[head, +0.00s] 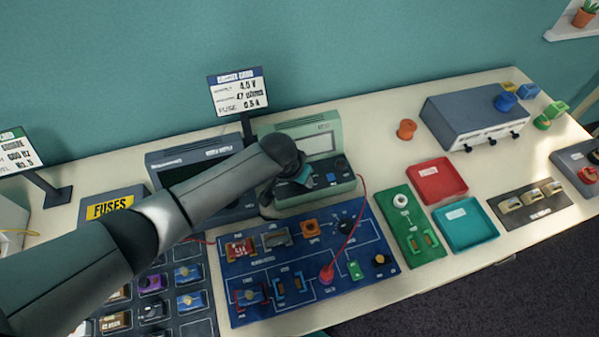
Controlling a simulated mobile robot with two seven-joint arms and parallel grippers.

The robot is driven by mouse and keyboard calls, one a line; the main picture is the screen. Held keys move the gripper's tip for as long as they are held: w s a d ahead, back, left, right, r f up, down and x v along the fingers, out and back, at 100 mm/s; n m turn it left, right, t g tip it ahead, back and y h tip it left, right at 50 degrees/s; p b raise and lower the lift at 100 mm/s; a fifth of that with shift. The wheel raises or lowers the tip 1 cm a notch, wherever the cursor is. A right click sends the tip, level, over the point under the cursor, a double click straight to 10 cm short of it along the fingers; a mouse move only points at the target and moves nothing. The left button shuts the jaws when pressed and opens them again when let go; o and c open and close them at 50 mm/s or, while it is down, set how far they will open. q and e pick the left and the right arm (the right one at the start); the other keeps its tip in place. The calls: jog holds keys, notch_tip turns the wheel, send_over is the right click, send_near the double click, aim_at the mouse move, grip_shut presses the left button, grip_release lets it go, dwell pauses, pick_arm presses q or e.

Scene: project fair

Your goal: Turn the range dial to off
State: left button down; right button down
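A green bench meter (330,124) with a pale display stands at the back of the table. My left arm comes in from the left, and its wrist covers the left part of the meter. My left gripper (290,188) is at the meter's dark front panel, pointing down. Its fingers are mostly hidden by the wrist, so I cannot tell whether they are open or touching anything. I cannot read the dial's setting. My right gripper is out of view.
A blue circuit board (350,268) lies in front of the meter, with a red lead (352,225) running up to it. A dark meter (165,177) stands left, partly behind my arm. A sign (239,92) stands behind. Red (438,196) and teal (467,240) trays lie right.

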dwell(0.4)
pick_arm(q)
jog(key=shift+c, duration=1.7)
grip_release()
jog(key=shift+r, duration=0.15)
jog(key=p+v, duration=0.2)
jog(key=v, duration=1.3)
jog(key=shift+s, duration=0.15)
